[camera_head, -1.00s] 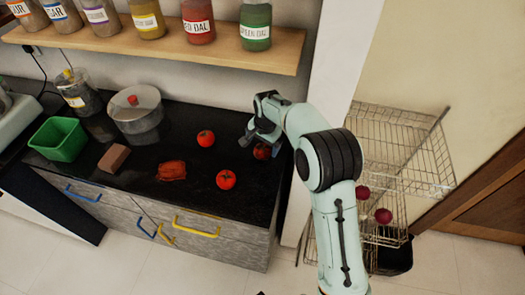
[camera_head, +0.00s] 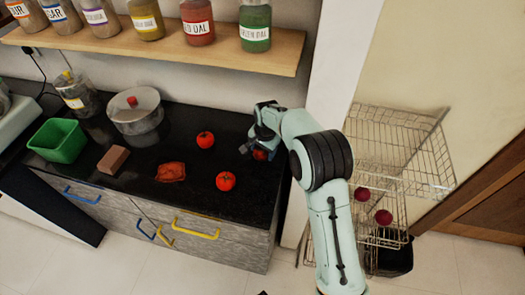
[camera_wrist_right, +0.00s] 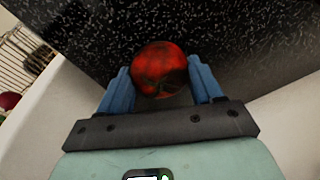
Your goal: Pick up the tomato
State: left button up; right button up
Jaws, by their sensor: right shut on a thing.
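A red tomato (camera_wrist_right: 160,66) sits between the two blue fingers of my right gripper (camera_wrist_right: 162,88) in the right wrist view. The gripper is shut on it, over the black countertop. In the head view my right gripper (camera_head: 257,148) is at the right end of the counter, and only part of this tomato (camera_head: 260,155) shows beside it. Two other red tomatoes lie on the counter, one farther back (camera_head: 205,139) and one nearer the front edge (camera_head: 226,181). My left gripper is not in view.
A shelf (camera_head: 170,47) with jars hangs above. A wire rack (camera_head: 400,150) stands to the right, beyond a white wall edge.

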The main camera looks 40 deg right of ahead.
aim_at(261, 150)
jog(key=shift+a+r, duration=0.25)
jog(key=shift+r, duration=0.2)
notch_tip(261, 150, up, 7)
jog(key=shift+f+p, duration=0.2)
jog(key=shift+p, duration=0.1)
jog(key=a+b, duration=0.1)
jog(key=a, duration=1.8)
jog(key=shift+a+f, duration=0.25)
jog(key=shift+a, duration=0.05)
jog(key=shift+w, duration=0.1)
